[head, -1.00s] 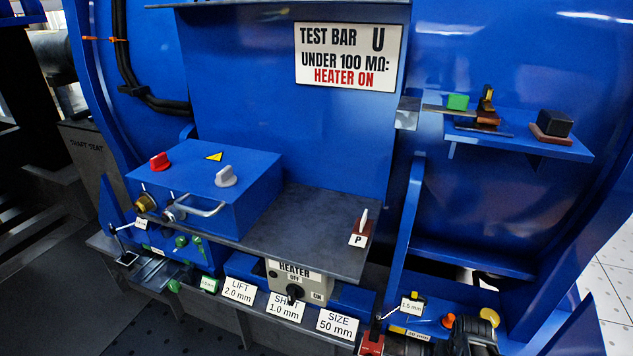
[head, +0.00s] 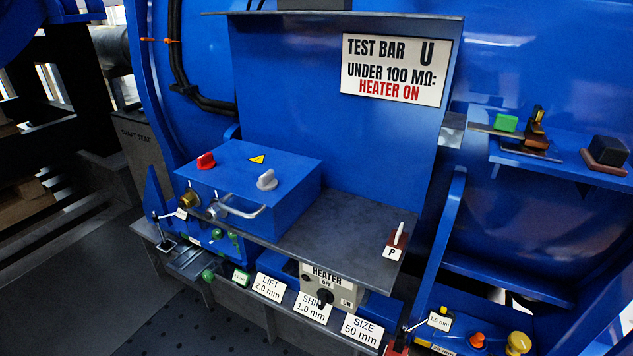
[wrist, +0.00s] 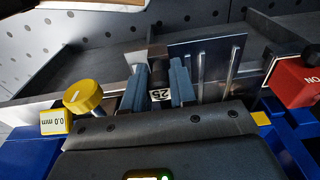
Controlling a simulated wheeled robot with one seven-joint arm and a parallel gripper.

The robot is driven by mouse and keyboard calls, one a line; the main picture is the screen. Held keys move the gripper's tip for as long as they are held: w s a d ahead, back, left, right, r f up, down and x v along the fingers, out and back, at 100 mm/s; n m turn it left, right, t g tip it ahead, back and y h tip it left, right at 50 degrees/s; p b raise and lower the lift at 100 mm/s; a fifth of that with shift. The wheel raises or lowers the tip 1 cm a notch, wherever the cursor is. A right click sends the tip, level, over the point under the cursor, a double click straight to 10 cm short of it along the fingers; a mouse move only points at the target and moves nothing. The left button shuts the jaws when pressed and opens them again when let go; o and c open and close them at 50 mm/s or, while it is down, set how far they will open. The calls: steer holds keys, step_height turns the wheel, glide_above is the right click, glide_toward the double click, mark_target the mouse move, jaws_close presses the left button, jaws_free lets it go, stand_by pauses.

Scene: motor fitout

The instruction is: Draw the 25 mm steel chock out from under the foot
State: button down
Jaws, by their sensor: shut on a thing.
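In the wrist view my gripper (wrist: 159,82) has its two blue-grey fingers on either side of a dark block, the steel chock (wrist: 160,79). Its pale label reads 25, upside down. The fingers are shut on it. The chock's far end is hard to make out, and I cannot tell how much of it lies under the foot. I cannot pick out the foot for certain. The head view shows neither my gripper nor this chock.
In the wrist view a yellow knob (wrist: 83,97) and a yellow 0.0 mm tag (wrist: 55,122) stand left of the fingers. A slotted metal plate (wrist: 208,62) is close on the right, with a red block (wrist: 299,82) beyond. The head view shows a heater switch (head: 325,297).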

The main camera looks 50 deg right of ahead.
steer(key=shift+r, duration=0.2)
steer(key=shift+r+p, duration=2.35)
steer(key=shift+p, duration=0.2)
